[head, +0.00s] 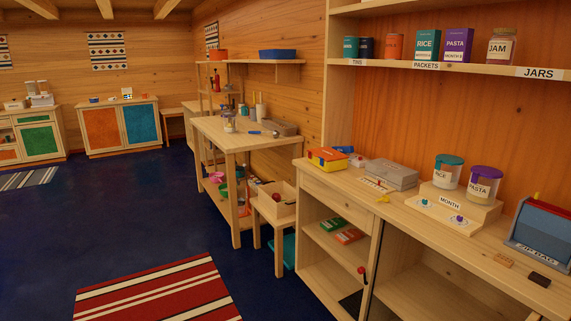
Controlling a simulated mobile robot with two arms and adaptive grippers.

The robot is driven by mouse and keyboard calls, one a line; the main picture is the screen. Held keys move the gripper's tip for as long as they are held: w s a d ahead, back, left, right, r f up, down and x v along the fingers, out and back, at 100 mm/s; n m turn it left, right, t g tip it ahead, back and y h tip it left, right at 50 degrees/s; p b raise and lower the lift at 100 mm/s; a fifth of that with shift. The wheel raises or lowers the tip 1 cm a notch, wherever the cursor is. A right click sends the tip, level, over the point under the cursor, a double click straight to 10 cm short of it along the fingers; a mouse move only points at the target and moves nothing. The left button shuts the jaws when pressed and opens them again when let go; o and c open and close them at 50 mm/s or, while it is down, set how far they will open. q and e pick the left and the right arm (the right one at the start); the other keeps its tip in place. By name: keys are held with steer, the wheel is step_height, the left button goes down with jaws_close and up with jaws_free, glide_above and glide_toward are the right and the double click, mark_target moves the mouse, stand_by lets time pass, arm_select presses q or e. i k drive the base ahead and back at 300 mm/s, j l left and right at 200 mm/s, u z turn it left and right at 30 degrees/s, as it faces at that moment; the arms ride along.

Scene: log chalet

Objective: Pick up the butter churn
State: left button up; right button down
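I cannot make out a butter churn for certain. Neither of my grippers shows in the head view.
A counter (330,180) on the right holds a grey box (384,174), lidded jars (447,171) and a blue-grey box (543,228). A shelf (440,66) above holds packets and a jar. A low table with a tray (275,205) stands beside the worktable. Blue floor (110,230) is open at left, with a striped rug (160,290).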

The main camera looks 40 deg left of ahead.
mark_target(230, 119)
steer(key=u, duration=1.85)
steer(key=i+j, duration=0.15)
steer(key=j, duration=0.15)
steer(key=i+j, duration=0.15)
steer(key=j, duration=0.15)
steer(key=i+j+u, duration=0.25)
steer(key=i+j, duration=0.15)
steer(key=i, duration=0.15)
steer(key=i+j+u, duration=0.1)
steer(key=i, duration=0.35)
steer(key=i+j+u, duration=0.15)
steer(key=i+j, duration=0.15)
steer(key=i, duration=0.15)
steer(key=i+j+u, duration=0.15)
steer(key=i, duration=2.1)
steer(key=i+z, duration=0.15)
steer(key=i, duration=0.45)
steer(key=i+j+z, duration=0.1)
steer(key=i, duration=0.5)
steer(key=i+j+z, duration=0.15)
steer(key=i, duration=0.45)
